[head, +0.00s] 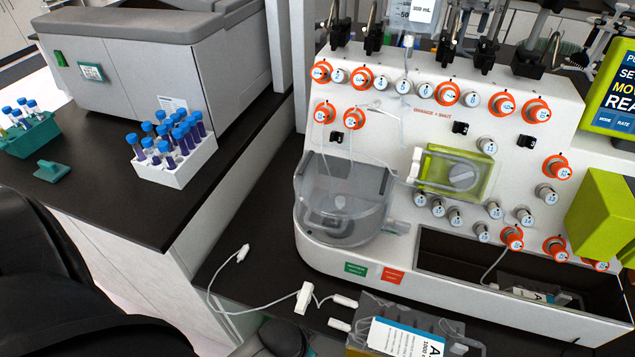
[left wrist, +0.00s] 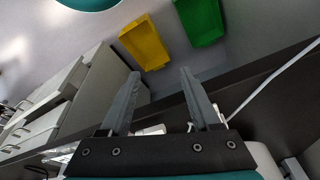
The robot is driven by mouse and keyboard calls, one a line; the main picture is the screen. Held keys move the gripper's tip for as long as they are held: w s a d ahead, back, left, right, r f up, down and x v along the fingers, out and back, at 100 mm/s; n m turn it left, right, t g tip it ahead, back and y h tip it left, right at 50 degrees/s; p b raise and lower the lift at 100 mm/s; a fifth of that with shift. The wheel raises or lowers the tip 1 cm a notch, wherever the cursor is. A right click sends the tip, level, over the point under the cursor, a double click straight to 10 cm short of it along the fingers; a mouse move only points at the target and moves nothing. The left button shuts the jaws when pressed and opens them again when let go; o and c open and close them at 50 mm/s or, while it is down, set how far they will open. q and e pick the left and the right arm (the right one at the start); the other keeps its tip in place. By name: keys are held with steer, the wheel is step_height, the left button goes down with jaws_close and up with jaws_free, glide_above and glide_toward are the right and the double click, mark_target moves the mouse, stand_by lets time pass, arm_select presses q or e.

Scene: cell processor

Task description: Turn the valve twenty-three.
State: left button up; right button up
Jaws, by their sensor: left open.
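The cell processor (head: 400,160) has a white sloped panel with many small round valve knobs. Some have orange collars, such as the knob at the upper left (head: 321,71), and others are grey, such as the knob at the right (head: 546,194). Their number labels are too small to read surely, so I cannot tell which is valve twenty-three. My left gripper (left wrist: 160,75) is open in the left wrist view, with nothing between its fingers. No valve shows in that view. I cannot make out either gripper in the head view.
A white rack (head: 178,170) of blue-capped tubes and a teal rack (head: 32,135) stand on the dark left counter (head: 100,212). A labelled bag (head: 405,335) and white tubing lie before the processor. The left wrist view shows yellow (left wrist: 145,43) and green (left wrist: 200,22) bins.

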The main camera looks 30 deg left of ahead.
mark_target(320, 118)
arm_select(q)
steer(key=w+a+r+m+t+y+p, duration=0.25)
steer(key=w+a+r+m+t, duration=0.2)
steer(key=r, duration=0.65)
steer(key=w+a+r+m+t+y+p, duration=0.2)
steer(key=w+a+r+m+t+y, duration=0.3)
steer(key=r, duration=0.6)
steer(key=w+a+r+m+t+y+p, duration=0.25)
steer(key=a+r+m, duration=0.4)
steer(key=r, duration=0.45)
steer(key=w+d+r+m+t+h+p, duration=0.1)
steer(key=d+m+h, duration=0.15)
steer(key=m, duration=0.55)
steer(key=w+d+m+t+h, duration=0.2)
steer(key=m+h, duration=0.2)
steer(key=m, duration=0.3)
steer(key=shift+y, duration=0.45)
steer(key=p+x, duration=0.1)
steer(key=x, duration=1.4)
steer(key=shift+s, duration=0.1)
arm_select(e)
step_height(320, 118, up, 11)
steer(key=s+a, duration=0.1)
steer(key=shift+f, duration=0.2)
arm_select(q)
jaws_close()
